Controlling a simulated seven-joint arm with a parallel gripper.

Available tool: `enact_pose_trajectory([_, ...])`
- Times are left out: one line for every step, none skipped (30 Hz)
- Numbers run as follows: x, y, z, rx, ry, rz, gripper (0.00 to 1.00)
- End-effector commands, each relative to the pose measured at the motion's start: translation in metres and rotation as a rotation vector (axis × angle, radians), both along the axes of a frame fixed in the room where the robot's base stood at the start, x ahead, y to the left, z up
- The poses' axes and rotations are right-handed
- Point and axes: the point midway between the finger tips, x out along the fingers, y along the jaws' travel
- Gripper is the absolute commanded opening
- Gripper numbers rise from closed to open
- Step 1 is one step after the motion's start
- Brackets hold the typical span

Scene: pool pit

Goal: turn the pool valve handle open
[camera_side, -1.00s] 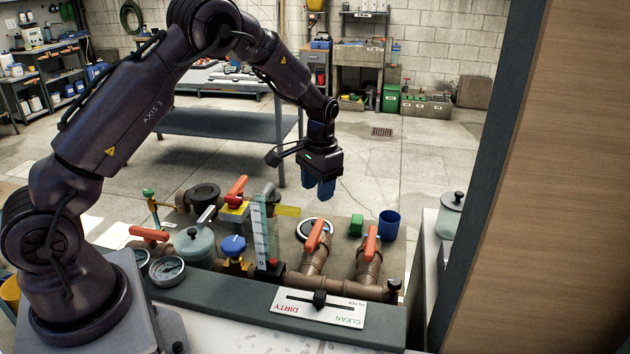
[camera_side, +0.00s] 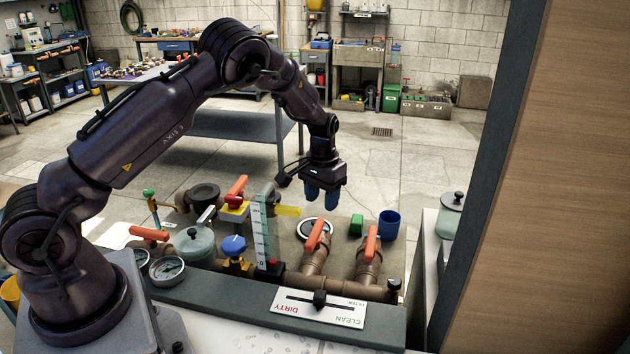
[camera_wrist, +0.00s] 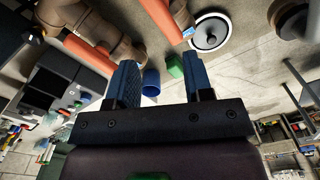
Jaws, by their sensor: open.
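My gripper (camera_side: 322,203) hangs fingers-down above the pipework, its two blue fingers apart with nothing between them. Below it, one red-orange lever handle (camera_side: 315,236) sits on a brown pipe, and a second (camera_side: 371,243) stands to its right. Two more red-orange levers show, one at the yellow-bodied valve (camera_side: 237,190) and one at left (camera_side: 149,233). I cannot tell which is the task's handle. In the wrist view, one red-orange lever (camera_wrist: 163,18) passes at the top behind my fingers (camera_wrist: 160,85), and another (camera_wrist: 88,53) lies left. My gripper touches none of them.
A blue cup (camera_side: 389,224) and green block (camera_side: 356,225) stand behind the right levers. A blue knob (camera_side: 234,245), clear gauge (camera_side: 262,230) and pressure gauges (camera_side: 167,269) crowd the left. A dirty/clean slider plate (camera_side: 318,307) lies in front.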

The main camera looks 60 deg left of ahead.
Motion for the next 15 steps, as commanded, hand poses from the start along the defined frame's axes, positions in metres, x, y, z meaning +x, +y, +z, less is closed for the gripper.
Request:
enact_pose_trajectory([-0.001,0.0,-0.012,0.0,0.004,0.001,0.47])
enact_pose_trajectory([-0.001,0.0,-0.018,-0.001,0.004,0.0,0.47])
enact_pose_trajectory([-0.001,0.0,-0.026,0.0,0.003,-0.001,0.47])
enact_pose_trajectory([-0.001,0.0,-0.032,0.0,0.003,-0.001,0.47])
enact_pose_trajectory([-0.001,0.0,-0.038,0.0,0.003,-0.001,0.47])
enact_pose_trajectory([-0.001,0.0,-0.046,0.0,0.003,-0.001,0.47])
enact_pose_trajectory([-0.001,0.0,-0.053,0.001,0.003,-0.001,0.47])
enact_pose_trajectory([-0.001,0.0,-0.058,0.0,0.003,-0.001,0.47])
enact_pose_trajectory([-0.001,0.0,-0.067,0.0,0.003,-0.002,0.47])
enact_pose_trajectory([-0.001,0.0,-0.072,0.0,0.003,-0.002,0.47])
enact_pose_trajectory([-0.001,0.001,-0.079,0.0,0.003,0.021,0.47])
enact_pose_trajectory([-0.002,0.001,-0.087,-0.001,0.002,0.048,0.47])
enact_pose_trajectory([-0.001,0.002,-0.084,-0.001,-0.002,0.093,0.47])
enact_pose_trajectory([-0.002,0.003,-0.083,-0.002,-0.002,0.134,0.47])
enact_pose_trajectory([-0.003,0.003,-0.083,-0.005,-0.001,0.187,0.47])
